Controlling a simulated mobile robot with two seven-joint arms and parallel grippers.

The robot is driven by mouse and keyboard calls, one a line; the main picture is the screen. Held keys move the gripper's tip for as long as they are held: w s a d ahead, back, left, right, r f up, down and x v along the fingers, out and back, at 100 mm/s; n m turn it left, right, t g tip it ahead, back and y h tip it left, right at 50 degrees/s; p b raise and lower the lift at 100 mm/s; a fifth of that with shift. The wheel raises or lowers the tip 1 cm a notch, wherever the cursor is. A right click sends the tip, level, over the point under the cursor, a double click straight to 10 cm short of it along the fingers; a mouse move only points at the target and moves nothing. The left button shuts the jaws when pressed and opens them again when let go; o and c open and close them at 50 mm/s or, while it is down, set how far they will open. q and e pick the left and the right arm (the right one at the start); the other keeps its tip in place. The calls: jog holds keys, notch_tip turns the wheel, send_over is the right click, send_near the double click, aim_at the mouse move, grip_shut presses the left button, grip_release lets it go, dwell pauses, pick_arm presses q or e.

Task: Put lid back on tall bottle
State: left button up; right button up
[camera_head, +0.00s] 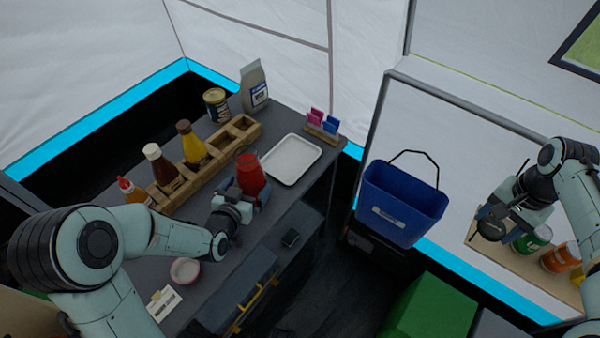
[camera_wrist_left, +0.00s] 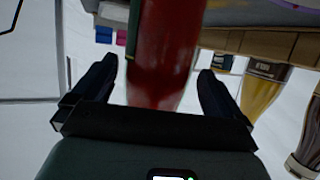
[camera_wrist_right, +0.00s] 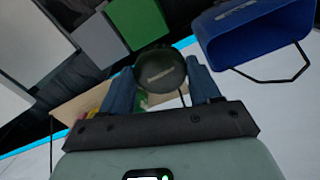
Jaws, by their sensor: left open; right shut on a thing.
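The tall red bottle (camera_head: 251,178) stands on the dark counter, in front of the wooden rack. Its top looks open in the head view, with no lid seen on it. My left gripper (camera_head: 250,192) is open, with its fingers on either side of the bottle. In the left wrist view the red bottle (camera_wrist_left: 160,60) runs between the spread fingers, with gaps at both sides. My right gripper (camera_head: 497,217) is shut on a round dark lid (camera_wrist_right: 160,74), held at the far right, well away from the bottle. The lid also shows in the head view (camera_head: 490,228).
The wooden rack (camera_head: 215,155) holds yellow, brown and red-capped bottles. A white tray (camera_head: 291,159) lies behind the red bottle. A pink bowl (camera_head: 185,270) is nearer me. A blue bucket (camera_head: 402,205) stands between the arms. Cans (camera_head: 561,257) sit on a shelf under my right gripper.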

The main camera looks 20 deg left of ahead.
pick_arm(q)
jog(key=x, duration=0.3)
jog(key=shift+w+d, duration=0.1)
jog(key=shift+w, duration=0.15)
pick_arm(e)
jog(key=shift+w+r, duration=0.15)
jog(key=shift+r, duration=0.15)
pick_arm(q)
jog(key=c, duration=1.4)
jog(key=shift+r, duration=0.15)
jog(key=c, duration=0.3)
jog(key=shift+r, duration=0.3)
jog(key=shift+c, duration=0.2)
